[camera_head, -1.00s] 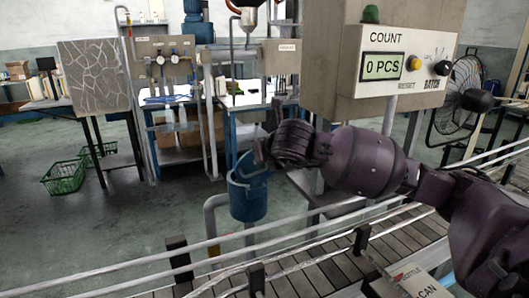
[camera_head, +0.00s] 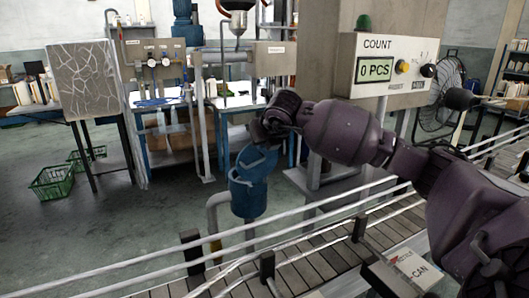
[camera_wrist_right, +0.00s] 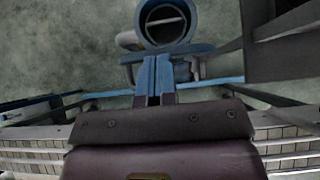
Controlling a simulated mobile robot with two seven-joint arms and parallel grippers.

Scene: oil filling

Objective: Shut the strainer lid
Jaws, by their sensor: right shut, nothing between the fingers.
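The blue strainer (camera_head: 248,200) stands upright behind the conveyor. Its round blue lid (camera_head: 257,161) is raised and tilted up above the body, so the top is open. My right gripper (camera_head: 262,132) is just above and behind the lid in the head view, with its fingers mostly hidden by the wrist. In the right wrist view the two blue fingers (camera_wrist_right: 156,75) are together and empty. They point at the strainer's round mouth (camera_wrist_right: 166,22), which has a bar across its inside. I cannot tell whether the fingertips touch the lid. My left gripper is out of view.
A grey pipe (camera_head: 214,220) joins the strainer's left side. The conveyor (camera_head: 320,255) and its rails run across the front. The counter box (camera_head: 385,62) hangs above my right arm. A green basket (camera_head: 52,183) lies on the floor at left, where there is free room.

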